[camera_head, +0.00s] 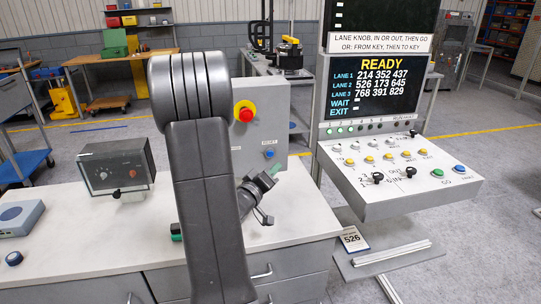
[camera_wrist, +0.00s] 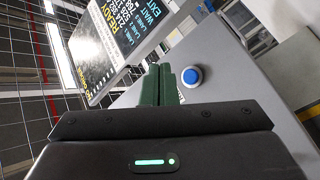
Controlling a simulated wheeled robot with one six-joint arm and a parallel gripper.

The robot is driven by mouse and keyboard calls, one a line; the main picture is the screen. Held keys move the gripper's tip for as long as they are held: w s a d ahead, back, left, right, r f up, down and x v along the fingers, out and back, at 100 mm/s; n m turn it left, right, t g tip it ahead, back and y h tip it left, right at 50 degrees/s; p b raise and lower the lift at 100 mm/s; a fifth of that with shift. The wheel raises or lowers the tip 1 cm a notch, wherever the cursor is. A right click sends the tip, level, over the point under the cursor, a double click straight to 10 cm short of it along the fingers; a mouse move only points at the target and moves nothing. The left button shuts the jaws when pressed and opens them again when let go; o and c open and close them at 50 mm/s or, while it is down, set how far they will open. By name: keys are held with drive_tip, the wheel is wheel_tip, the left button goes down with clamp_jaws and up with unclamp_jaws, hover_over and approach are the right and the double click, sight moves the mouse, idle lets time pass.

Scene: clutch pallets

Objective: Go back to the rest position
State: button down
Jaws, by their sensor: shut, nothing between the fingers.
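My gripper (camera_head: 275,171) is partly hidden behind my own grey arm in the head view. It is in front of the grey box (camera_head: 271,105) on the white bench, just below the blue button (camera_head: 269,154). In the wrist view its green fingers (camera_wrist: 158,84) are together with nothing between them. The blue button also shows in the wrist view (camera_wrist: 193,76), just right of the fingertips. I cannot tell whether the fingers touch the box face. A red emergency knob (camera_head: 246,114) sits higher on the box.
The control console (camera_head: 400,190) with a screen reading READY (camera_head: 377,80) stands right of the bench (camera_head: 110,240). A dark meter box (camera_head: 117,168) stands on the bench at left. A card marked 526 (camera_head: 352,239) is on the low shelf. Grey floor is clear at right.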

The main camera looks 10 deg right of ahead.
drive_tip(key=shift+s+d, duration=0.1)
drive_tip(key=shift+s, duration=1.85)
drive_tip(key=shift+w, duration=0.1)
